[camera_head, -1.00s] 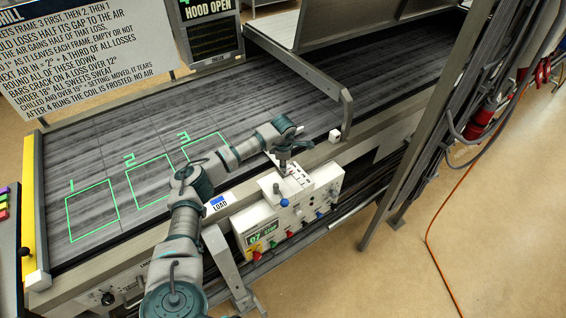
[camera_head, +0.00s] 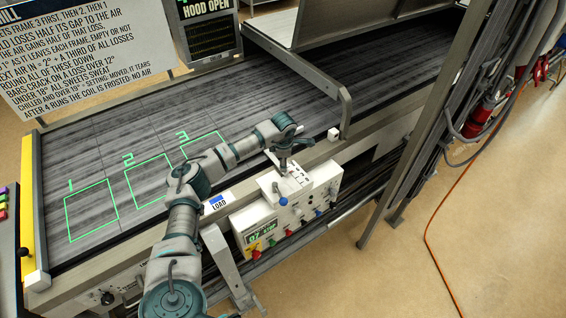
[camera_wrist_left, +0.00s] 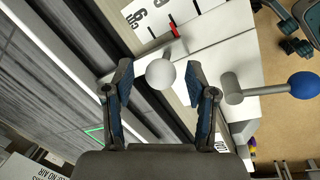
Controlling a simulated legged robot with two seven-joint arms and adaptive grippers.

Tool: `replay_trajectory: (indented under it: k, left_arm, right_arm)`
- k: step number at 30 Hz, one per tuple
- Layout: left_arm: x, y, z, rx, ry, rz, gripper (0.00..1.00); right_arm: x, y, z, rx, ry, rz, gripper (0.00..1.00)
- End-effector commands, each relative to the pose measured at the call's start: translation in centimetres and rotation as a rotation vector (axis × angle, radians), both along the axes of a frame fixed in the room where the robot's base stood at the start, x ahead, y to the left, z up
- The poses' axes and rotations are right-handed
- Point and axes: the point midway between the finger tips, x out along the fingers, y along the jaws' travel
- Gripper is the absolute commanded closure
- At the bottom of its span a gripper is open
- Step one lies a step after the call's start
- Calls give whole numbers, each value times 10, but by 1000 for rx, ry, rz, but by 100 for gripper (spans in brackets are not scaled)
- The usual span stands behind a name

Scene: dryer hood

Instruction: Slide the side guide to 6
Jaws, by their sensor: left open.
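My left gripper (camera_head: 283,164) hangs over the top of the white control box (camera_head: 318,190), fingers pointing down. In the left wrist view its open fingers (camera_wrist_left: 159,70) stand on either side of a white ball knob (camera_wrist_left: 160,76), with gaps showing on both sides. A red pointer (camera_wrist_left: 175,31) lies just beyond the knob, beside a white number scale (camera_wrist_left: 188,12). The scale's figures are turned and partly cut off, so the pointer's exact reading is unclear. In the head view the gripper hides the knob; part of the scale (camera_head: 297,178) shows. My right gripper is out of view.
A blue ball lever (camera_wrist_left: 303,84) stands right of the fingers in the wrist view. The box front carries coloured knobs and a green display (camera_head: 262,233). The conveyor bed (camera_head: 120,140) lies behind, with a grey hood bar (camera_head: 345,105) and a post at right.

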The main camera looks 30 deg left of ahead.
Motion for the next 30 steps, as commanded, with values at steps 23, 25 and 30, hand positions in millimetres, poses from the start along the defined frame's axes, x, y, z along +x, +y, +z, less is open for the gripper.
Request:
replay_trajectory:
  k: [23,25,30]
  left_arm:
    - [-16,-10,102,-1,2,1,43]
    - [-16,-10,102,-1,2,1,43]
    - [-16,-10,102,-1,2,1,43]
  right_arm:
    - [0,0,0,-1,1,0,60]
    - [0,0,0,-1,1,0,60]
    - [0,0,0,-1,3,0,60]
